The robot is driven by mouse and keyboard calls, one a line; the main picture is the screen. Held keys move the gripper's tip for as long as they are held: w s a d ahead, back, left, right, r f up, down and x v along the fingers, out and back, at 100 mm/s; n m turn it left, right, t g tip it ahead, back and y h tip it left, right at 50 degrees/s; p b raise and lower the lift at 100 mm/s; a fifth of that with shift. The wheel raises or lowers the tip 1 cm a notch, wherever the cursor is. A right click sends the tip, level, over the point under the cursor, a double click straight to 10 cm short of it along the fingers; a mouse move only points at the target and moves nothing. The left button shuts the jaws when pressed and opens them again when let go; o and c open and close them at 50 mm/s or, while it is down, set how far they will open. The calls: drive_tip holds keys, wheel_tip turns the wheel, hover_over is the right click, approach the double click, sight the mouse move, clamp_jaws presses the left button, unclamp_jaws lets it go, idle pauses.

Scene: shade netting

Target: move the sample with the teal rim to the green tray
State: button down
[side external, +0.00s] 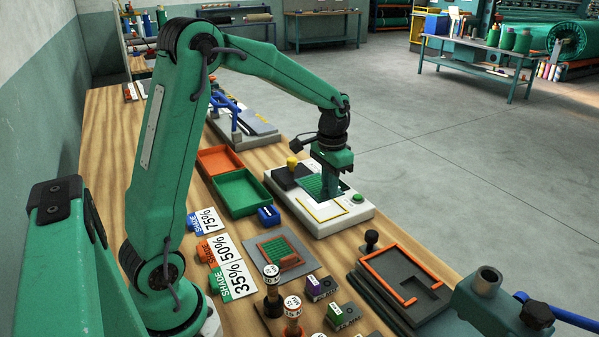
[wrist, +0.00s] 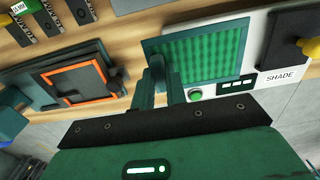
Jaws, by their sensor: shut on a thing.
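The sample with the teal rim (wrist: 205,52), a green mesh panel, fills the upper middle of the wrist view. My gripper (wrist: 160,72) is shut on its near left edge. In the side view, my gripper (side external: 330,192) is over the white shade meter, and the sample (side external: 311,185) shows just left of the fingers, partly hidden by them. I cannot tell whether the sample touches the meter. The green tray (side external: 231,182) looks empty and lies on the bench to the left of the meter.
An orange tray (side external: 236,157) adjoins the green one. The white meter (side external: 362,212) has a green button and yellow outline. An orange-rimmed sample (side external: 262,246) lies on a grey pad. Shade labels (side external: 206,221), a blue clip (side external: 269,215), stamps and a dark fixture (side external: 430,305) crowd the front.

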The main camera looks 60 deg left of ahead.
drive_tip(key=s+a+f, duration=0.1)
drive_tip(key=s+a, duration=0.3)
drive_tip(key=a, duration=0.3)
drive_tip(key=s+a+f, duration=0.1)
drive_tip(key=s+a, duration=0.3)
drive_tip(key=a, duration=0.3)
drive_tip(key=shift+s+a+f, duration=0.15)
drive_tip(key=shift+s+a, duration=0.1)
drive_tip(key=shift+a, duration=0.1)
drive_tip(key=shift+a, duration=0.1)
hover_over(247, 202)
wheel_tip(247, 202, down, 7)
drive_tip(key=shift+f, duration=0.1)
drive_tip(key=shift+f, duration=1.9)
drive_tip(key=shift+f, duration=0.1)
